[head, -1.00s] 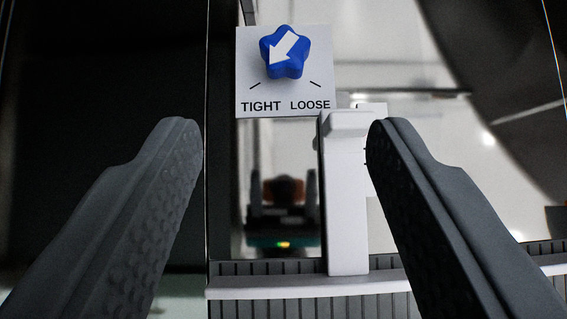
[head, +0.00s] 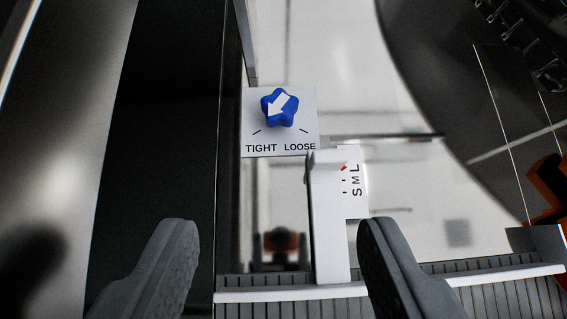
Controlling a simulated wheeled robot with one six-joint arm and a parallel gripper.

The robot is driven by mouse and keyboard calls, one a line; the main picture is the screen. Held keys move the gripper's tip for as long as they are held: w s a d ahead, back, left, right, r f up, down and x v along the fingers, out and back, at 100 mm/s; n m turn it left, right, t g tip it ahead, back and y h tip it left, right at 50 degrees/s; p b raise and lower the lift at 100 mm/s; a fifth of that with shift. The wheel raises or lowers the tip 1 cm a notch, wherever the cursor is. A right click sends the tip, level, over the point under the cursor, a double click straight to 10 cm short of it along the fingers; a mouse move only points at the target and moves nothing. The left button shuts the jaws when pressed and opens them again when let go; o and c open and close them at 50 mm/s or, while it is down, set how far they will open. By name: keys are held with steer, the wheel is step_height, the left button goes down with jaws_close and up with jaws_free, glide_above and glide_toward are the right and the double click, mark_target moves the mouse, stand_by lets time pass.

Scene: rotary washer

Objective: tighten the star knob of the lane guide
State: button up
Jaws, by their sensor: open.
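The blue star knob (head: 280,107) sits on a white plate (head: 252,137) marked TIGHT on the left and LOOSE on the right. Its white arrow points down and left, toward the TIGHT side. The white lane guide (head: 329,220) stands below and right of the plate. A card (head: 352,190) with S, M, L and a red mark is beside it. My gripper (head: 270,230) is open and empty, its fingers below the knob in the picture and apart from it. The right finger is close to the guide in the picture; I cannot tell whether they touch.
A ribbed grey conveyor with a white rail (head: 290,293) runs along the bottom. A dark panel (head: 170,130) fills the left. An orange part (head: 548,185) is at the right edge.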

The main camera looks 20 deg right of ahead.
steer(key=d, duration=0.1)
steer(key=n+y, duration=0.5)
steer(key=n, duration=0.2)
glide_toward(281, 105)
steer(key=x, duration=0.8)
steer(key=shift+w+f, duration=0.2)
steer(key=shift+f, duration=0.05)
steer(key=c, duration=1)
